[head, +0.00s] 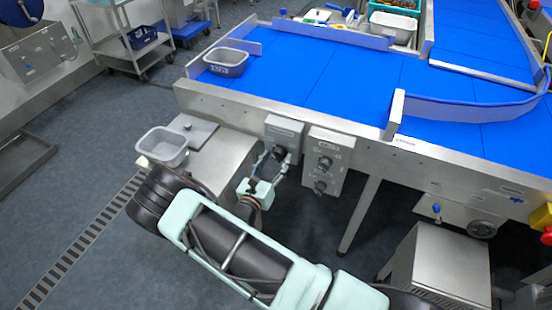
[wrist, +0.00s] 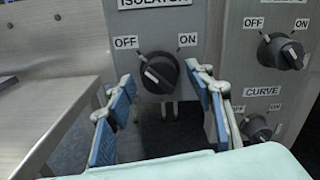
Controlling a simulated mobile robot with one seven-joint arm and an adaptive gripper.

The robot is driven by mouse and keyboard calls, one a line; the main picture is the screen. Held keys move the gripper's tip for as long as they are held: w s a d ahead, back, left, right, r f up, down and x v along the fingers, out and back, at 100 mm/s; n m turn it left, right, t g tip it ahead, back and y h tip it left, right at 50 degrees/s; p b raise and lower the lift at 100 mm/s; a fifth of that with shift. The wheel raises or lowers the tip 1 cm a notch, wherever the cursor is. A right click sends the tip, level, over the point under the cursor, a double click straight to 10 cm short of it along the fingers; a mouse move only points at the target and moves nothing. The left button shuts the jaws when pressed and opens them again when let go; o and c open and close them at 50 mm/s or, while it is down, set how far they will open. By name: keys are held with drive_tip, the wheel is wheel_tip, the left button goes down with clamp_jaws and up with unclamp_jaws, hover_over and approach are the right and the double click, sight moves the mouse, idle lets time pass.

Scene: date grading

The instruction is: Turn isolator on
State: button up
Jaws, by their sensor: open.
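The isolator box (head: 284,130) is a grey box on the front frame of the blue conveyor. Its black rotary knob (wrist: 158,72) sits under the ISOLATOR label (wrist: 155,3), with OFF at upper left and ON at upper right. The knob's white mark lies on its left side, toward OFF. My gripper (wrist: 163,82) is open, its two blue-padded fingers on either side of the knob and slightly below it. No finger clearly touches the knob. In the head view my gripper (head: 266,171) is just below the box, partly hidden by my arm.
A second control box (head: 328,160) with two knobs is close on the right; its lower knob is labelled CURVE (wrist: 262,92). A steel table (head: 213,160) with a grey tub (head: 162,146) stands left. The blue conveyor (head: 320,80) is above and behind. Floor at left is open.

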drive_tip(key=shift+w+d, duration=0.1)
drive_tip(key=shift+w, duration=0.15)
drive_tip(key=c, duration=1.2)
drive_tip(key=shift+o, duration=0.2)
